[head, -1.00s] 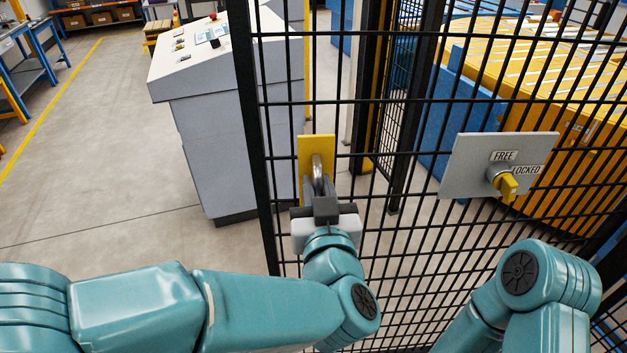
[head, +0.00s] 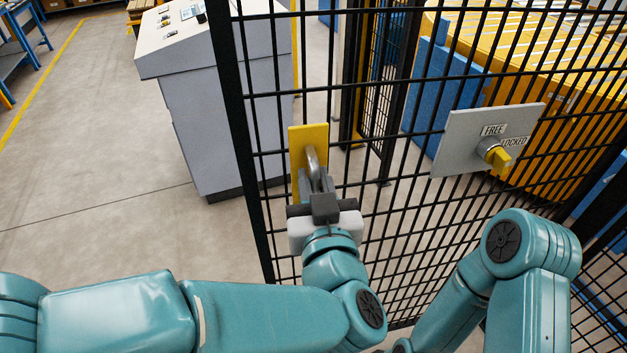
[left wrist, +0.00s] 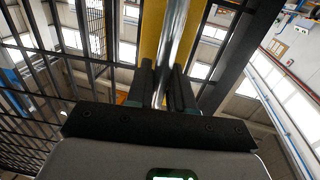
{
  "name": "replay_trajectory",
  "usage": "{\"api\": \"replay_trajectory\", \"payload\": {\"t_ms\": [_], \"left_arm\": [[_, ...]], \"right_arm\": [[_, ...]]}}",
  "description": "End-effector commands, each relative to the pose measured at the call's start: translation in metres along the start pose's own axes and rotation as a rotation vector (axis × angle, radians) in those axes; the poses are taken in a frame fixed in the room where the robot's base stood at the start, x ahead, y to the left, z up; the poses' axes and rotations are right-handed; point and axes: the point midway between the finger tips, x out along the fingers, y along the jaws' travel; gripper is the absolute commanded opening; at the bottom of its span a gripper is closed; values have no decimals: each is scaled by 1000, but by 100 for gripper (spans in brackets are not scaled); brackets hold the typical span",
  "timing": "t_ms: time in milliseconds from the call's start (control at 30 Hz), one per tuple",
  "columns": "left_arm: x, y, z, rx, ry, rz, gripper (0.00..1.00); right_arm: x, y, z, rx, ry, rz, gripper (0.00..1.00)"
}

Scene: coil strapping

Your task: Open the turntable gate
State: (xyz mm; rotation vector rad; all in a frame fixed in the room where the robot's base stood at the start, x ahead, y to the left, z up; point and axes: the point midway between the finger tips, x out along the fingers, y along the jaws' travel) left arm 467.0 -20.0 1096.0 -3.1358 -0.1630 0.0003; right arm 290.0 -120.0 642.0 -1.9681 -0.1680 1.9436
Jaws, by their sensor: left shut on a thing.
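The turntable gate (head: 400,185) is a black wire-mesh panel with a dark upright post (head: 240,130) at its left edge. A yellow plate (head: 308,133) on it carries a curved metal handle (head: 312,160). My left gripper (head: 318,183) is shut on this handle. In the left wrist view the metal bar (left wrist: 175,45) runs between the fingers in front of the yellow plate (left wrist: 151,28). A grey lock panel (head: 455,145), labelled FREE and LOCKED, has a yellow knob (head: 500,158). My right arm shows at lower right, but its gripper is out of view.
A grey control console (head: 185,105) stands just left of the gate post. Behind the mesh are a yellow roller turntable (head: 570,70) and blue panels (head: 440,75). Open concrete floor (head: 90,130) lies at left, with a yellow line.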

Motion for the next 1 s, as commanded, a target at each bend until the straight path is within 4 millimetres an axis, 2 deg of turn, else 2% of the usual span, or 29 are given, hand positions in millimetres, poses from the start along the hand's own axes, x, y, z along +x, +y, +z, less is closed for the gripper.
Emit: {"api": "replay_trajectory", "payload": {"t_ms": [300,333,367,1000], "left_arm": [[-1,0,0,0,2,0,0],[-1,0,0,0,2,0,31],[-1,0,0,0,2,0,39],[0,-1,0,0,0,2,39]], "right_arm": [[0,0,0,0,0,0,95],[0,0,0,0,0,0,95],[0,0,0,0,0,0,95],[0,0,0,0,0,0,95]]}}
